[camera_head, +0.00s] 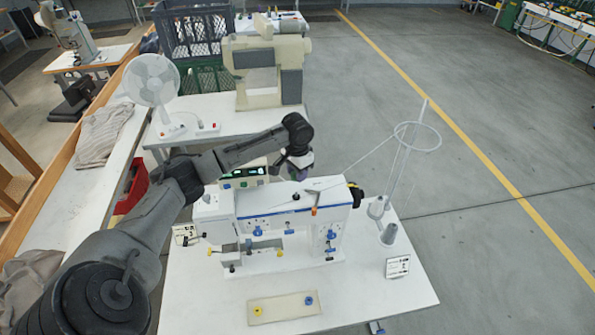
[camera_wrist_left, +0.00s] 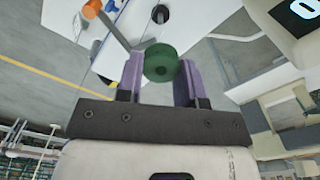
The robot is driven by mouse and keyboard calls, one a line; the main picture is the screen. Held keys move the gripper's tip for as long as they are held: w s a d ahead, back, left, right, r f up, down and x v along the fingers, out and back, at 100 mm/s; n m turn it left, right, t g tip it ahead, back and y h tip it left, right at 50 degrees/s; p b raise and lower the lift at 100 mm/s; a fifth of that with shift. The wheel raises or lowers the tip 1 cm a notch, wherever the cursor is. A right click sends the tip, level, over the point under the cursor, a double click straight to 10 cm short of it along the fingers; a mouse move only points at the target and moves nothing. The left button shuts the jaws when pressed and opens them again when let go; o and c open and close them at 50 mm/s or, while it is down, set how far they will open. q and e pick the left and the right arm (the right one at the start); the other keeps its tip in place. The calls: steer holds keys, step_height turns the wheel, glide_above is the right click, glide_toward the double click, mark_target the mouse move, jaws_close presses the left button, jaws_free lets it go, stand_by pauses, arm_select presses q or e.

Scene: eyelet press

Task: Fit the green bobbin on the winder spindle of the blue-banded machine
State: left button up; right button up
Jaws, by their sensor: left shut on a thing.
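The blue-banded machine (camera_head: 275,222) is a white sewing machine on a white table. My left gripper (camera_head: 300,172) is over the top of its arm, towards the back. In the left wrist view the purple fingers of this gripper (camera_wrist_left: 160,75) are shut on the green bobbin (camera_wrist_left: 160,61), which sits between the fingertips with its round face showing. The machine's white top (camera_wrist_left: 178,22) with a black round part (camera_wrist_left: 160,14) lies beyond the bobbin. The bobbin looks apart from it. I cannot pick out the winder spindle for sure. My right gripper is not in view.
A tray (camera_head: 282,310) with a yellow bobbin (camera_head: 257,310) and a blue bobbin (camera_head: 308,300) lies in front. A display box (camera_head: 243,177) stands behind the machine. A thread stand (camera_head: 388,232) rises at the right. An orange-tipped lever (camera_wrist_left: 93,9) is near the gripper.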

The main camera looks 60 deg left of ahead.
arm_select(q)
glide_above(297, 196)
steer(key=shift+w+a+f+b, duration=0.1)
steer(key=shift+f+b, duration=0.1)
steer(key=shift+f, duration=1.15)
steer(key=shift+w+a+f+b, duration=0.1)
steer(key=shift+f+b, duration=0.05)
steer(key=shift+f, duration=1.75)
steer(key=shift+f+p, duration=0.35)
steer(key=shift+f, duration=1.15)
stand_by(2.5)
steer(key=o, duration=1)
steer(key=shift+c, duration=0.2)
